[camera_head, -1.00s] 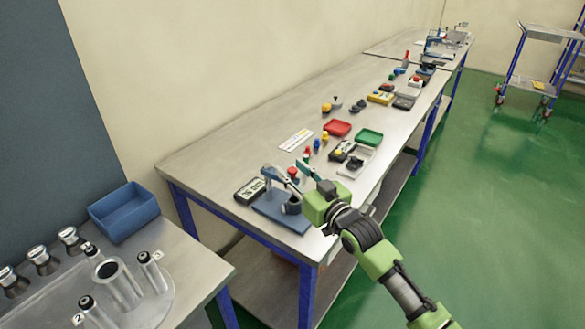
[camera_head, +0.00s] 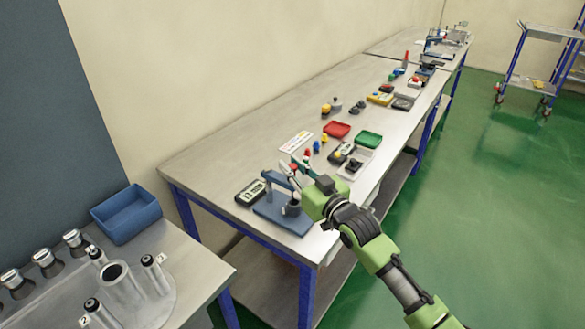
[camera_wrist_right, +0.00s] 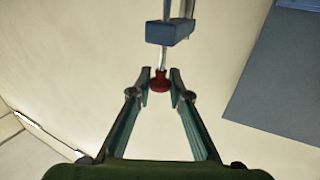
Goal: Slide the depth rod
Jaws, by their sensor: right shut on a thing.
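A measuring stand with a blue base (camera_head: 268,210) and a blue upright arm stands on the near end of the long bench. In the right wrist view, a thin metal depth rod (camera_wrist_right: 166,10) passes through a blue block (camera_wrist_right: 169,31) and ends in a red knob (camera_wrist_right: 159,81). My right gripper (camera_wrist_right: 160,86) is shut on the red knob, a finger on each side. In the head view my right gripper (camera_head: 293,170) is above the stand, partly covering it. The rod is too small to make out there. My left gripper is not in view.
A digital readout (camera_head: 250,193) lies left of the stand. Red (camera_head: 337,129) and green (camera_head: 368,139) trays and several small items lie farther along the bench. A blue bin (camera_head: 127,213) and metal cylinders stand on the nearer table at left.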

